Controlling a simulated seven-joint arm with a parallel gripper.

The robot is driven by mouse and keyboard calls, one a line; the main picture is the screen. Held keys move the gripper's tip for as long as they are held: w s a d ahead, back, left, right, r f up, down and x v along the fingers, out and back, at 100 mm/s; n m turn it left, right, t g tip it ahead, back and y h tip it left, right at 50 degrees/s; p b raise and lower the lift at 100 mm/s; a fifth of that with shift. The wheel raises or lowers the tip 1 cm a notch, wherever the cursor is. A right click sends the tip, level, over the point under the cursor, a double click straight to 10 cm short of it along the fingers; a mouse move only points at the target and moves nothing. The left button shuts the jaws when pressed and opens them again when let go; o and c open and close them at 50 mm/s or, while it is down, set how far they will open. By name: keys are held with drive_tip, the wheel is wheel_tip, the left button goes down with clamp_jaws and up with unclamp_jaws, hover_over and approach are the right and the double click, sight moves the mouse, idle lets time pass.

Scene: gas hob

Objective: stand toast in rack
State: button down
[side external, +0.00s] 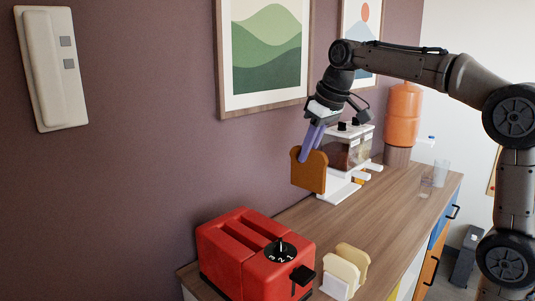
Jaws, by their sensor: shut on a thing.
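My gripper (309,148) has purplish fingers and is shut on a brown slice of toast (310,172). It holds the toast upright by its upper part, apparently above the counter. In front, beside the red toaster (225,262), two pale bread slices (349,256) stand upright close together with a small white piece (336,287) at their front. I cannot tell whether this white piece is the rack. A white low object (338,193) lies behind and below the toast, partly hidden by it; its exact form is unclear.
A clear-sided machine with brown contents (345,153) stands at the back by the wall. An orange container (403,115) and a clear glass (440,172) are farther back. The wooden counter (390,215) is clear in the middle. Framed pictures hang on the wall.

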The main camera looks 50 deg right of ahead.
hover_over(348, 254)
drive_tip(key=a, duration=0.2)
drive_tip(key=shift+s+a+f, duration=0.1)
drive_tip(key=shift+s+f, duration=0.05)
drive_tip(key=shift+f, duration=4.25)
drive_tip(key=shift+s+f, duration=0.15)
drive_tip(key=shift+f, duration=4.25)
drive_tip(key=shift+s+a+f, duration=0.1)
drive_tip(key=shift+s+f, duration=0.05)
drive_tip(key=shift+f, duration=4.25)
drive_tip(key=shift+f, duration=0.6)
drive_tip(key=c, duration=0.8)
unclamp_jaws()
drive_tip(key=shift+c, duration=1.1)
drive_tip(key=shift+r, duration=0.1)
wheel_tip(348, 254, up, 9)
